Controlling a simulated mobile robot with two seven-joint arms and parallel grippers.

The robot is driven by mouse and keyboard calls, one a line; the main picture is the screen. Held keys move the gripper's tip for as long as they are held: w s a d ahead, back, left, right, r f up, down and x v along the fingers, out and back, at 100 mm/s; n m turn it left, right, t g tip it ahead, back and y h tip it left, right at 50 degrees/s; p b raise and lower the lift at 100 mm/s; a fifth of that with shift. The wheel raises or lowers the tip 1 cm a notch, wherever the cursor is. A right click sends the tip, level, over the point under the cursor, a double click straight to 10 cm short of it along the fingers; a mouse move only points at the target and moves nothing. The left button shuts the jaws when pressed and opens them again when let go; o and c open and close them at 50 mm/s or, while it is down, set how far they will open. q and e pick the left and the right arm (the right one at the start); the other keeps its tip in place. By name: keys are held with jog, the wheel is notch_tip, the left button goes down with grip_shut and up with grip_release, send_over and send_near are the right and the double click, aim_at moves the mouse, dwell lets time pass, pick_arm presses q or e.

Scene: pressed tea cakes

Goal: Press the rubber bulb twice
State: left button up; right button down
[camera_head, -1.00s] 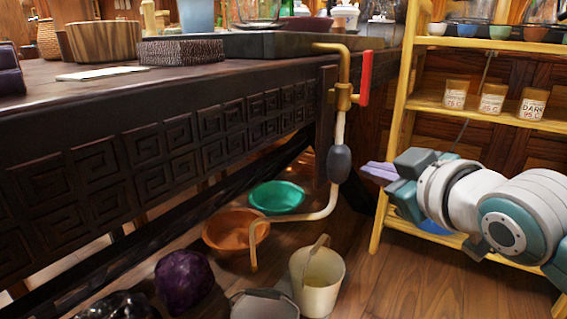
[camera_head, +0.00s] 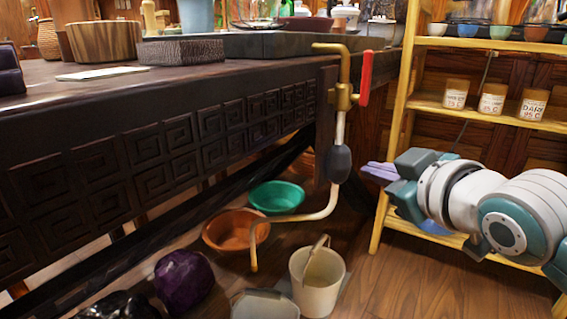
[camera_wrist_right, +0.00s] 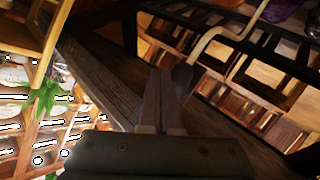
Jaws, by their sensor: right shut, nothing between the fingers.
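The dark grey rubber bulb (camera_head: 339,163) sits on a pale tube that hangs from a brass pipe and valve with a red handle (camera_head: 365,78) at the table's corner. My right gripper (camera_head: 376,172) is to the right of the bulb, its purplish fingers shut and empty, pointing at it with a small gap in the picture. In the right wrist view the shut fingers (camera_wrist_right: 159,100) reach forward, and the bulb (camera_wrist_right: 181,75) shows dark just right of their tips. My left gripper is not in view.
The carved dark table (camera_head: 150,150) stands left of the bulb. A wooden shelf (camera_head: 400,110) with labelled jars stands behind my right arm. Below are a green basin (camera_head: 276,196), an orange basin (camera_head: 225,240), a cream bucket (camera_head: 315,290) and a grey one (camera_head: 264,306).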

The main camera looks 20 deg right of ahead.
dwell(0.4)
jog(key=shift+w+a, duration=0.3)
jog(key=shift+w, duration=0.05)
jog(key=shift+w+a, duration=0.2)
jog(key=shift+w, duration=0.05)
dwell(0.7)
jog(key=shift+w+a, duration=0.25)
jog(key=shift+w, duration=0.05)
dwell(0.5)
jog(key=shift+s+d+p, duration=0.1)
jog(key=shift+p, duration=0.2)
jog(key=shift+s+d+p, duration=0.6)
jog(key=shift+s+p, duration=0.05)
jog(key=shift+s, duration=0.1)
